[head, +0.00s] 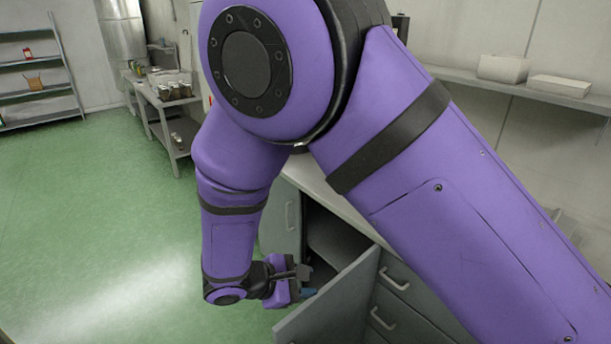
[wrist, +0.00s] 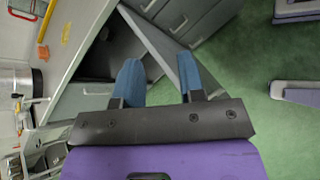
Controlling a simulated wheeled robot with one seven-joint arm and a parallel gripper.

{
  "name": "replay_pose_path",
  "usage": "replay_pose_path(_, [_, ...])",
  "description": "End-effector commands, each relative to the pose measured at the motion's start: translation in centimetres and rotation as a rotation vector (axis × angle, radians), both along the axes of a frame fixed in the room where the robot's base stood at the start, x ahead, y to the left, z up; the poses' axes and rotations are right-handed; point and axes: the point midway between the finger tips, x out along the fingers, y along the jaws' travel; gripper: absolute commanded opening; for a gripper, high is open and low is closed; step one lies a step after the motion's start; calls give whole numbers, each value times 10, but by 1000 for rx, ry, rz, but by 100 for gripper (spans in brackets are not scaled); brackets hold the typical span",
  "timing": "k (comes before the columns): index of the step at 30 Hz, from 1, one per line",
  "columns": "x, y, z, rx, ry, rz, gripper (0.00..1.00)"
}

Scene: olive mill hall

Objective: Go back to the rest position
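My gripper (wrist: 160,82) shows in the wrist view with its two blue fingers spread apart and nothing between them. In the head view my gripper (head: 307,283) is low, in front of an open cabinet and close to its open door (head: 335,295). I cannot tell whether it touches the door. In the wrist view the open door (wrist: 145,40) lies beyond the fingertips, with the dark cabinet inside (wrist: 100,60) to the left. My purple arm covers much of the middle and right of the head view.
Drawers (head: 395,285) stand right of the open door under a counter (head: 325,190). A wall shelf (head: 500,85) holds two pale boxes. A side table (head: 165,110) with jars stands at the back, a shelf rack (head: 35,80) at far left. Green floor (head: 90,220) at left is clear.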

Motion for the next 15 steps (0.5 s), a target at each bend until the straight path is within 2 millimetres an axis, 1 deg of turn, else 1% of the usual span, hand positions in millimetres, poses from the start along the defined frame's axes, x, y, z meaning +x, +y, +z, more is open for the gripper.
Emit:
replay_pose_path(1, [6, -11, 18, 43, -4, -51, 36])
replay_pose_path(6, [16, -47, 65, 175, -13, -205, 36])
replay_pose_path(11, [20, -83, 108, 303, -33, -345, 36])
replay_pose_path(15, [18, -115, 142, 415, -58, -460, 36])
